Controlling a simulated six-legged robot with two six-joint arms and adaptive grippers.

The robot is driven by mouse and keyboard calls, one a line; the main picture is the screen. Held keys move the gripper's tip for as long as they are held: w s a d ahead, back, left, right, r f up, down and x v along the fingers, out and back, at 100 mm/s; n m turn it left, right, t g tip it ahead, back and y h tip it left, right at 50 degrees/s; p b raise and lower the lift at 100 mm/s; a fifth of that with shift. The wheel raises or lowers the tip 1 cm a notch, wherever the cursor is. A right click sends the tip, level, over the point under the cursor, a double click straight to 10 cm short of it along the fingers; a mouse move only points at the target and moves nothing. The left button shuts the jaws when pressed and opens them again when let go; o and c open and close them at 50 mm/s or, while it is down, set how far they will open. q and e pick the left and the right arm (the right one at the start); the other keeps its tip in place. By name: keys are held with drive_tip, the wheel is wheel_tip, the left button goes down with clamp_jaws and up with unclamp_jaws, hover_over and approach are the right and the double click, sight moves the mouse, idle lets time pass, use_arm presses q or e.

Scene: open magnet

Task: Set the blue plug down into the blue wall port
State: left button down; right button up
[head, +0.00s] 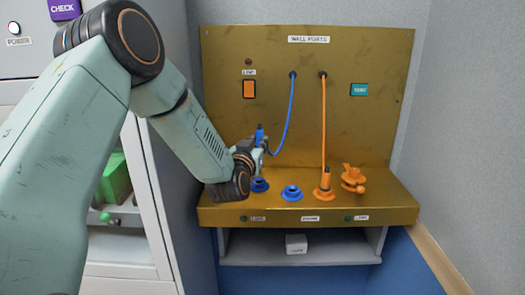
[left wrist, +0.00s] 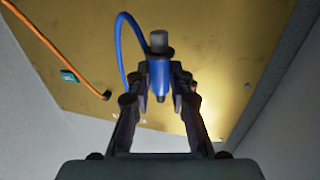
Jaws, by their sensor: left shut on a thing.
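My left gripper (head: 261,143) is shut on the blue plug (head: 260,134), which it holds upright above the ledge of the brass panel. In the left wrist view the blue plug (left wrist: 160,72) sits between the two fingers of my left gripper (left wrist: 159,84), with its grey end upward in the picture. A blue cable runs from the plug to a hole in the panel. My right gripper is not in view.
An orange plug (head: 326,180) stands in an orange port on the ledge, its cable rising to the panel (head: 225,75). An orange knobbed fitting (head: 353,178) is right of it. A white box (head: 296,243) sits on the shelf below. A cabinet (head: 165,30) stands left.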

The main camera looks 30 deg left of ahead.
use_arm(q)
drive_tip(key=shift+s+a+f+b, duration=0.1)
drive_tip(key=shift+a+f+b, duration=0.2)
drive_tip(key=shift+f, duration=0.15)
drive_tip(key=shift+s+a+f+b, duration=0.1)
drive_tip(key=shift+a+f+b, duration=0.15)
drive_tip(key=shift+f, duration=0.2)
drive_tip(key=shift+w+d+f+b, duration=0.1)
drive_tip(key=shift+d+f+b, duration=0.1)
drive_tip(key=shift+f+b, duration=1.65)
drive_tip(key=shift+d+f+b, duration=0.3)
drive_tip(key=shift+f+b, duration=0.2)
drive_tip(key=shift+f, duration=0.6)
drive_tip(key=shift+a+f, duration=0.25)
drive_tip(key=shift+d+r, duration=0.1)
drive_tip(key=shift+d, duration=0.15)
